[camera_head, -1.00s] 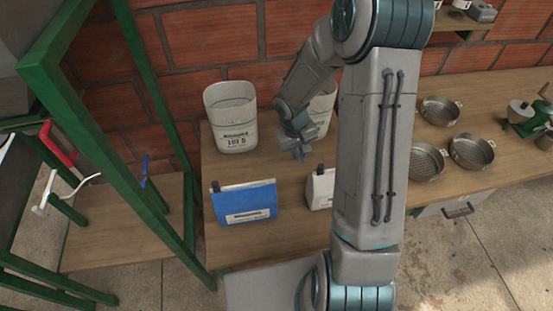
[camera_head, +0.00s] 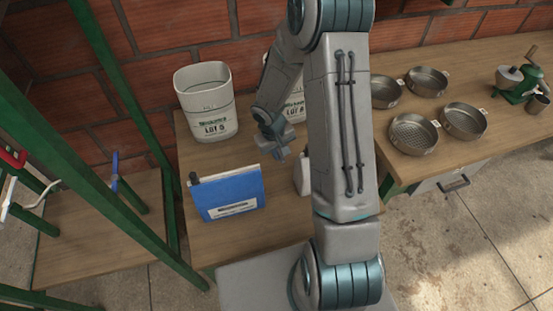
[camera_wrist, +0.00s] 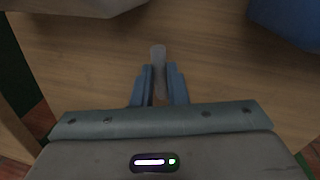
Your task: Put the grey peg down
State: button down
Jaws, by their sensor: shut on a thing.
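The grey peg (camera_wrist: 158,58) shows in the wrist view between the two blue fingers of my gripper (camera_wrist: 158,85). My gripper is shut on it, and the peg sticks out beyond the fingertips over bare wooden tabletop. I cannot tell whether the peg touches the table. In the head view my gripper (camera_head: 279,151) is low over the wooden table (camera_head: 225,165), between the bucket and the blue bag. The peg is too small to make out there.
A white bucket (camera_head: 207,102) stands behind left, and another (camera_head: 295,104) is partly hidden by my arm. A blue bag (camera_head: 228,193) stands at the front. A white bag (camera_head: 300,174) is mostly hidden. Several metal sieves (camera_head: 414,134) lie right. A green frame (camera_head: 120,120) rises left.

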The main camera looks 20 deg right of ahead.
aim_at(279, 166)
jog(key=shift+f, duration=2.3)
jog(key=shift+f+b, duration=0.2)
jog(key=shift+b, duration=0.15)
jog(key=c, duration=1.4)
grip_release()
jog(key=shift+c, duration=0.2)
jog(key=shift+r, duration=0.1)
